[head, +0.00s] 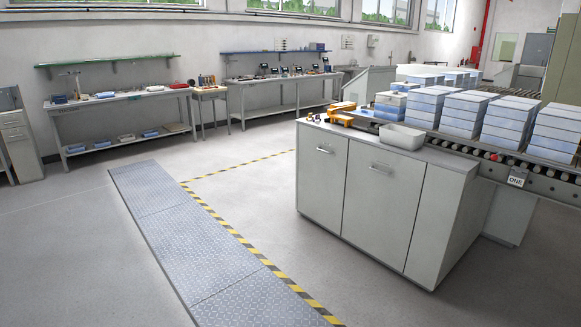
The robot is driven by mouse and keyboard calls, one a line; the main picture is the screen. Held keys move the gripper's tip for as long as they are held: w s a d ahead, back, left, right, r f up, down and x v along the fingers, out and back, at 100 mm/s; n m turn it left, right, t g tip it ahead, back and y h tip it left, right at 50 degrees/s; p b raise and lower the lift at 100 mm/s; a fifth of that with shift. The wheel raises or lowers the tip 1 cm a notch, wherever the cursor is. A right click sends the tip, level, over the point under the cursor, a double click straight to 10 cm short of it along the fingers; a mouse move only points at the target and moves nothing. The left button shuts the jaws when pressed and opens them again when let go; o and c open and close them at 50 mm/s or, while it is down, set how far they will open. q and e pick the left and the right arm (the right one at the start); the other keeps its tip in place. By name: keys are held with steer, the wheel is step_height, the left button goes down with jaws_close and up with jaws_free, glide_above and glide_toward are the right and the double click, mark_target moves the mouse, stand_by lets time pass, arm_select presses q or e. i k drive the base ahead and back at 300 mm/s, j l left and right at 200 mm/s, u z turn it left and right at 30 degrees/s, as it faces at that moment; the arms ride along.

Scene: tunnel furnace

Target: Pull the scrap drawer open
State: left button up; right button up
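A grey cabinet stands at the right of centre, at the end of a roller conveyor. Its left front panel (321,180) has a small bar handle (325,149) near the top. Its middle front panel (378,205) has a similar bar handle (381,167). Both fronts look closed and flush. No label shows which one is the scrap drawer. Neither of my grippers is in view.
On the cabinet top are a white bin (401,137) and orange items (342,112). The roller conveyor (510,155) carries stacked blue-white boxes. A metal floor plate (185,235) and yellow-black tape (245,245) lie left of the cabinet. The floor before the cabinet is clear.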

mark_target(384, 188)
steer(key=i, duration=2.4)
